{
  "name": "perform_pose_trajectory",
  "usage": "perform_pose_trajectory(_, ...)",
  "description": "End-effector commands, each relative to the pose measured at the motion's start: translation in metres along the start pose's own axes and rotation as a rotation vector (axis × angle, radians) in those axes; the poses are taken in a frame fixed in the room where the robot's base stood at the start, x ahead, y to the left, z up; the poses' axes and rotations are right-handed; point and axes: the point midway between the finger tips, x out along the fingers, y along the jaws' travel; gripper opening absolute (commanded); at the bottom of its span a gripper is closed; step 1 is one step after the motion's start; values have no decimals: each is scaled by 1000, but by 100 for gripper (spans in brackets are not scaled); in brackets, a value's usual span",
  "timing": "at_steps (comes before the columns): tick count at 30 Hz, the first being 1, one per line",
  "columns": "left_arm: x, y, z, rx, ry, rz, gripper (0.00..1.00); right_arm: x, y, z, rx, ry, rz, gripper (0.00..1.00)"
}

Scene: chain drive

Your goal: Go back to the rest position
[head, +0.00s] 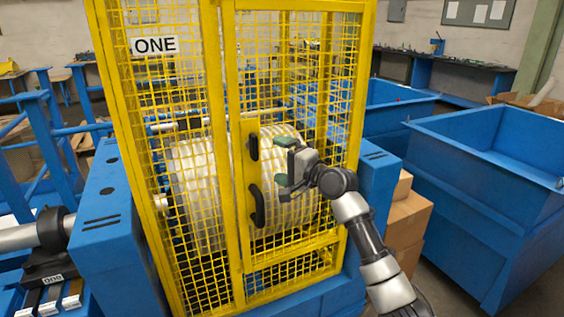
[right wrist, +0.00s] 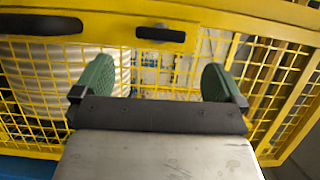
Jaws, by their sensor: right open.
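My right gripper (head: 281,161) is in front of the yellow mesh cage, close to its door and just right of the black door handles. In the right wrist view its two green finger pads (right wrist: 160,80) stand wide apart with nothing between them. The upper black handle (head: 253,146) and the lower black handle (head: 257,206) sit on the yellow door plate. A black handle also shows in the right wrist view (right wrist: 160,34), beyond the fingers. My left gripper is not in view.
The yellow cage (head: 230,60), marked ONE, encloses a large pale drum (head: 195,170). The cage door looks closed. Blue bins (head: 480,200) stand at the right. Cardboard boxes (head: 407,222) are stacked beside my right arm. A blue housing (head: 105,215) stands left of the cage.

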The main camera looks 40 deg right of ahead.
Motion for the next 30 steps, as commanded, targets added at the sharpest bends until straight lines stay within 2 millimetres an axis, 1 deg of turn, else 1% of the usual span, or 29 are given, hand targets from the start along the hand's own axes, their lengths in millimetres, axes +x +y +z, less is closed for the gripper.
perform_pose_trajectory(12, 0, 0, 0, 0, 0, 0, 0, 1, 1, 0, 0, 1, 1, 100)
perform_pose_trajectory(14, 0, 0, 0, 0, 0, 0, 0, 2, 7, -1, -3, 4, 11, 100)
perform_pose_trajectory(16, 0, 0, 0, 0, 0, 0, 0, 5, 25, -2, -14, 15, 41, 100)
perform_pose_trajectory(17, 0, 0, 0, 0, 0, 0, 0, 7, 37, -2, -25, 22, 61, 100)
perform_pose_trajectory(20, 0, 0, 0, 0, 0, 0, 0, 13, 97, -3, -79, 48, 161, 100)
perform_pose_trajectory(21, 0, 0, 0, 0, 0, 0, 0, 14, 127, -2, -109, 57, 211, 100)
perform_pose_trajectory(23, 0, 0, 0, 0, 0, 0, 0, 12, 174, 1, -162, 66, 292, 100)
perform_pose_trajectory(24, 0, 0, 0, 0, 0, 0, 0, 9, 205, 5, -201, 66, 347, 100)
perform_pose_trajectory(26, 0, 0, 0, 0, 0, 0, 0, 1, 250, 11, -259, 60, 426, 100)
perform_pose_trajectory(27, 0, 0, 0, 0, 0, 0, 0, -6, 279, 16, -301, 52, 478, 100)
perform_pose_trajectory(29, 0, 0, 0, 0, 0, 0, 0, -19, 323, 26, -365, 31, 556, 100)
perform_pose_trajectory(30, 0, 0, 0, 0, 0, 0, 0, -29, 351, 33, -407, 14, 607, 100)
